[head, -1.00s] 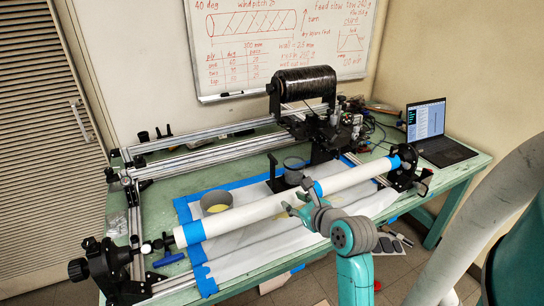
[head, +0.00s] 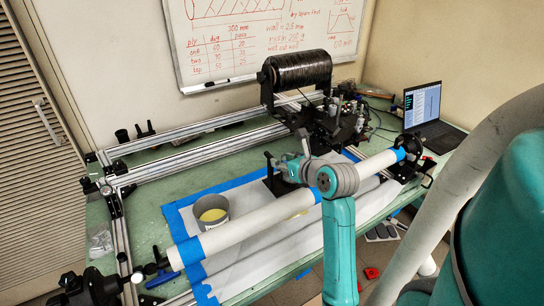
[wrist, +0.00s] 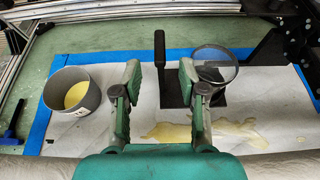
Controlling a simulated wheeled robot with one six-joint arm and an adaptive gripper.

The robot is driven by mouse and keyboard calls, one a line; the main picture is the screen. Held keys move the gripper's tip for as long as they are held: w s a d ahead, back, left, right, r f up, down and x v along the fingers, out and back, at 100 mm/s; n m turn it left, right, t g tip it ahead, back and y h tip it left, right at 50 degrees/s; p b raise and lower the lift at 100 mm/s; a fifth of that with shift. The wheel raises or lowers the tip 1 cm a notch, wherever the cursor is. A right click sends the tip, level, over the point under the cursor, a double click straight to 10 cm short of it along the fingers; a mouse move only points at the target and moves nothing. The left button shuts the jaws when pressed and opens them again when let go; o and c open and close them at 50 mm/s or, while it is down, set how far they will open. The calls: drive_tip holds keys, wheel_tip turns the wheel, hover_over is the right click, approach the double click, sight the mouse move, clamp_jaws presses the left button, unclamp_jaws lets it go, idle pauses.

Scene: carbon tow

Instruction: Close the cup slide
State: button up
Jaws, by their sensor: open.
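The cup slide is a black plate (wrist: 178,96) with an upright black handle (wrist: 160,55) and a clear grey cup (wrist: 214,70) at its right. In the head view the handle (head: 268,161) shows just left of my gripper (head: 288,165), which hides most of the cup. In the wrist view my gripper (wrist: 160,75) is open and empty, its fingers on either side of the handle's line. The handle appears beyond or between the fingertips; I cannot tell its exact depth. The right finger overlaps the plate and the cup's left edge.
A long white tube (head: 245,228) spans the bench front below my arm. A grey pot with yellow liquid (head: 211,212) stands left on the blue-taped white sheet (head: 180,222). A yellow spill (wrist: 205,132) lies near the slide. The winding carriage (head: 335,120) is behind right.

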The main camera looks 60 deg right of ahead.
sight(271, 156)
drive_tip(key=x, duration=0.6)
drive_tip(key=shift+w+d+f, duration=0.15)
drive_tip(key=shift+w, duration=0.2)
drive_tip(key=shift+c, duration=0.3)
clamp_jaws()
